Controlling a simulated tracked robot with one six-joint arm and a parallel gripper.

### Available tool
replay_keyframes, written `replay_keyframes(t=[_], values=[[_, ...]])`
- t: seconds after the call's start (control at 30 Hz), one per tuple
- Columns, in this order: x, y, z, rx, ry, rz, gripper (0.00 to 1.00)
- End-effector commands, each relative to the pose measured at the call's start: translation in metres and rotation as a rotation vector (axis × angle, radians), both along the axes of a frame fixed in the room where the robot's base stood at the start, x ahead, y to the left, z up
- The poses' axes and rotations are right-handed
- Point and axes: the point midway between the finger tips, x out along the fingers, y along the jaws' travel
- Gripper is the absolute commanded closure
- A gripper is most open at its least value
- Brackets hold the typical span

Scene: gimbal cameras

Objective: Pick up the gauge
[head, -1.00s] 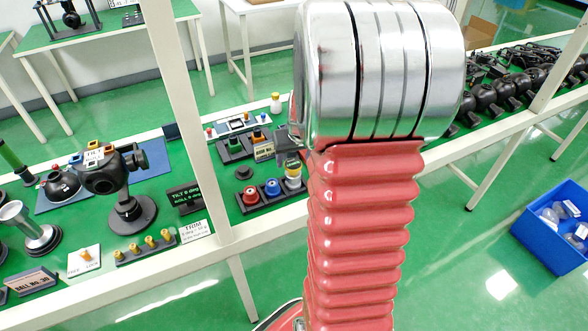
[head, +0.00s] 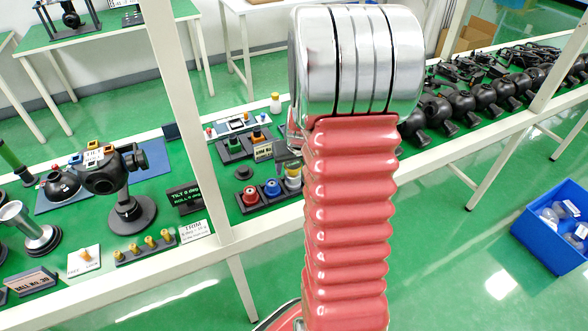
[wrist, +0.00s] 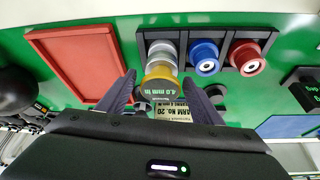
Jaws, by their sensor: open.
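The gauge, a silver and yellow cylinder with a green end marked 4.0 mm (wrist: 160,92), stands in a black rack (wrist: 224,38) beside a blue and a red cylinder. In the head view the gauge (head: 293,178) is partly hidden by my gripper and arm. My gripper (wrist: 159,78) is open, with one dark finger on each side of the gauge in the wrist view. I cannot tell whether either finger touches it. In the head view my gripper (head: 287,155) is partly hidden behind the arm, just above the rack.
The blue (wrist: 205,57) and red (wrist: 247,58) cylinders stand close beside the gauge. A red tray (wrist: 76,65) lies to the left in the wrist view. A white upright post (head: 185,115) stands before the green bench. Black camera units (head: 485,95) line the bench at right.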

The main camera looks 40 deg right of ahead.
Motion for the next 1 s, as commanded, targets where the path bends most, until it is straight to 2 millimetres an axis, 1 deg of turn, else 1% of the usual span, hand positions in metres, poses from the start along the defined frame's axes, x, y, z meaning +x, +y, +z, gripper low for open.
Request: replay_keyframes(t=[0.53,1.0], values=[[0.0007,-0.0001,-0.0005,-0.001,-0.001,0.001,0.4],[0.0006,-0.0002,-0.0005,-0.001,-0.001,0.001,0.72]])
